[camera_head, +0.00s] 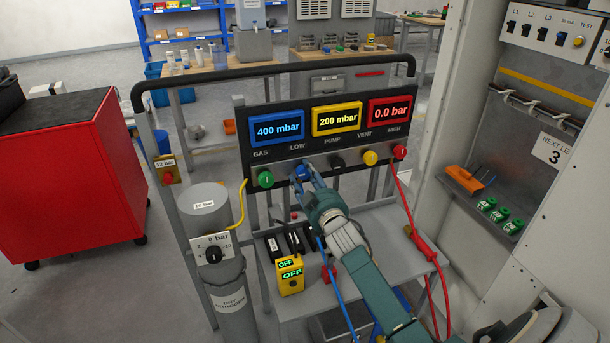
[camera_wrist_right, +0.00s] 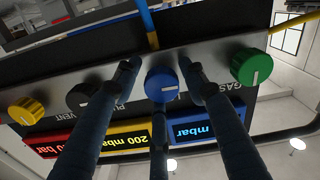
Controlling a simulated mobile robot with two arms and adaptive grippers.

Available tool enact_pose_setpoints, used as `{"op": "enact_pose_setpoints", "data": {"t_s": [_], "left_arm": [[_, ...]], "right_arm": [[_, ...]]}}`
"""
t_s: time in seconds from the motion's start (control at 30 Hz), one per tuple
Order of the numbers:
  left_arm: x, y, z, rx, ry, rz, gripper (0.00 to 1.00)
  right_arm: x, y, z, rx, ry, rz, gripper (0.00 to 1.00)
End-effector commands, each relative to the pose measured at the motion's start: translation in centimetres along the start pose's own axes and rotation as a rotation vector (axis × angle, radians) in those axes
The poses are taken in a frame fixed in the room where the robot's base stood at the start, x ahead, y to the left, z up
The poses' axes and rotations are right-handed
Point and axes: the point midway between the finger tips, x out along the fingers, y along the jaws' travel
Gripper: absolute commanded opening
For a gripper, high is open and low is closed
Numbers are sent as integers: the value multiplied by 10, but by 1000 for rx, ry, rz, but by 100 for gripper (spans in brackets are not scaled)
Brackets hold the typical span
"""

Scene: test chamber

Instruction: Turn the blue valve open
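The blue valve (camera_head: 301,172) is a round knob on the front of the dark panel, under the display reading 400 mbar. The right wrist view shows the blue knob (camera_wrist_right: 161,84) with a white mark on its face. My right gripper (camera_head: 308,184) is at this knob, its arm reaching up from the lower right. In the right wrist view the gripper's fingers (camera_wrist_right: 160,80) stand apart on both sides of the knob, with a third finger below it. Narrow gaps seem to show beside the knob, so the fingers look open around it. My left gripper is out of view.
Beside the blue knob are a green knob (camera_head: 265,179), a black knob (camera_head: 337,160), a yellow knob (camera_head: 370,158) and a red knob (camera_head: 400,151). A grey cylinder (camera_head: 205,222) stands left. A yellow box reading OFF (camera_head: 290,277) sits on the cart below.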

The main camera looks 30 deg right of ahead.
Motion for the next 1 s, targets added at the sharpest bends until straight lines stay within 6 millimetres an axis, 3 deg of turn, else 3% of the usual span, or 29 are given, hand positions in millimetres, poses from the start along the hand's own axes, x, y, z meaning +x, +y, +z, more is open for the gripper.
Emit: {"op": "enact_pose_setpoints", "data": {"t_s": [0.3, 0.43, 0.8, 1.0], "left_arm": [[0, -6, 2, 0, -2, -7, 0], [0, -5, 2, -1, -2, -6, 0], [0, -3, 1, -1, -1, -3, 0], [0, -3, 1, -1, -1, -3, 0]], "right_arm": [[-1, 0, -1, 1, 3, 1, 50], [-11, 0, 0, 1, 1, 0, 50], [-86, -1, 2, 3, -2, -1, 50], [-113, 0, 2, 2, -2, 0, 50]]}}
